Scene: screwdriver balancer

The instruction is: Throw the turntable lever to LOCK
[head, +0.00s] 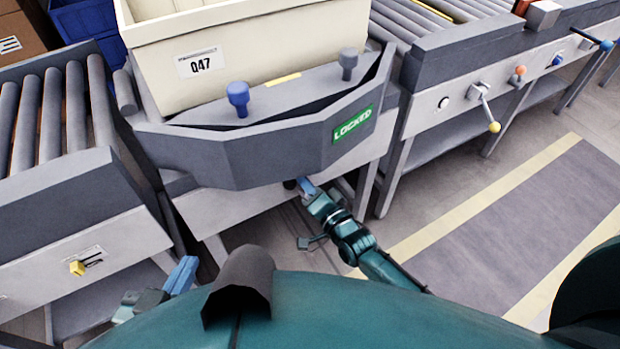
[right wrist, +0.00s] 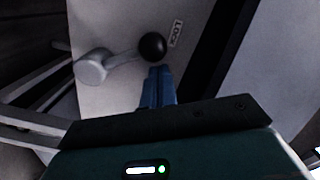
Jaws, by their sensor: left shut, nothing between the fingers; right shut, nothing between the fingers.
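The turntable (head: 230,160) has a green sign (head: 353,124) reading LOCKED on its front skirt. In the right wrist view the turntable lever (right wrist: 124,54) runs from a grey hub (right wrist: 92,67) to a black ball knob (right wrist: 152,46), which lies beside a LOCK label (right wrist: 176,33). In the head view the lever is mostly hidden under the skirt. My right gripper (head: 305,185), also in the right wrist view (right wrist: 158,70), is shut and empty, its blue fingertips just below the knob; I cannot tell whether they touch. My left gripper (head: 186,264) is shut and empty at lower left, away from the lever.
A cream tote (head: 250,60) labelled Q47 stands on the turntable, behind a blue peg (head: 238,98) and a grey peg (head: 348,63). Roller conveyors stand at left (head: 50,110) and right (head: 400,25). The right one carries a yellow-knobbed lever (head: 487,108). Floor is clear at right.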

